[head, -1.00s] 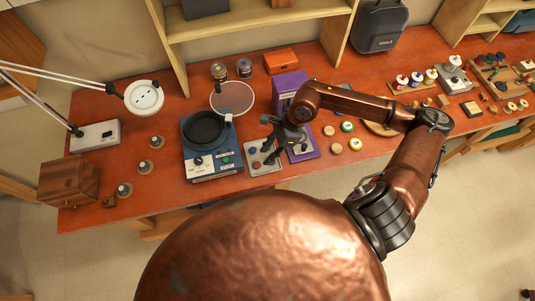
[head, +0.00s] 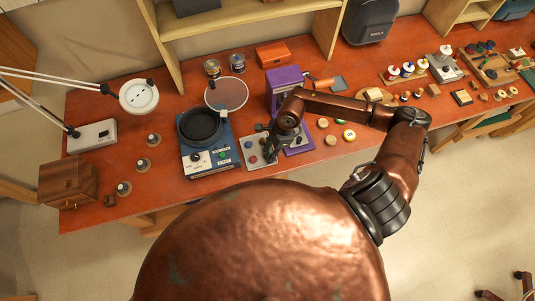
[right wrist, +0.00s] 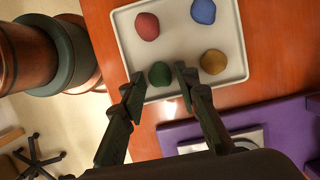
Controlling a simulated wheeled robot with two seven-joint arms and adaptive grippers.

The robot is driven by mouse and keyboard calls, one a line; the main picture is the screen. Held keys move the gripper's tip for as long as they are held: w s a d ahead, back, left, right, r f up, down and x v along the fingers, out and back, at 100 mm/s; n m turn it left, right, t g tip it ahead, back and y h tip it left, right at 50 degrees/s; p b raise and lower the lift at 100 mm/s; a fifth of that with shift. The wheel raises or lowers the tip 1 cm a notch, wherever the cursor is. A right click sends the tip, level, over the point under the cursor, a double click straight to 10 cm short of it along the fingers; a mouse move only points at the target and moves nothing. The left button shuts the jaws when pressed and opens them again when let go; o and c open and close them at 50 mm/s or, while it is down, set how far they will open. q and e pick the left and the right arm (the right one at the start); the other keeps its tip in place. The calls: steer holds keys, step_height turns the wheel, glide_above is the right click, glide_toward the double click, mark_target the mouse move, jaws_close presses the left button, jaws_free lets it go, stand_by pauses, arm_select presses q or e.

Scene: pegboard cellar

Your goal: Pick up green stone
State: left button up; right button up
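The green stone (right wrist: 159,74) lies on a light grey tray (right wrist: 180,40) near its edge in the right wrist view. A red stone (right wrist: 147,26), a blue stone (right wrist: 203,11) and a yellow-brown stone (right wrist: 213,62) lie on the same tray. My right gripper (right wrist: 162,77) is open, with one fingertip on each side of the green stone and small gaps visible. I cannot tell how high the fingertips are above the tray. In the head view the right gripper (head: 269,143) is over the tray's right part and hides the green stone. My left gripper is not in view.
A blue hotplate with a black pan (head: 201,126) stands left of the tray. A purple stand (head: 283,80) is close behind and to the right, its base beside the tray. Several small round pieces lie to the right. A desk lamp (head: 139,95) is at the left.

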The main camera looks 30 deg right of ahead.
steer(key=shift+c, duration=0.3)
steer(key=c, duration=0.7)
steer(key=shift+r, duration=0.1)
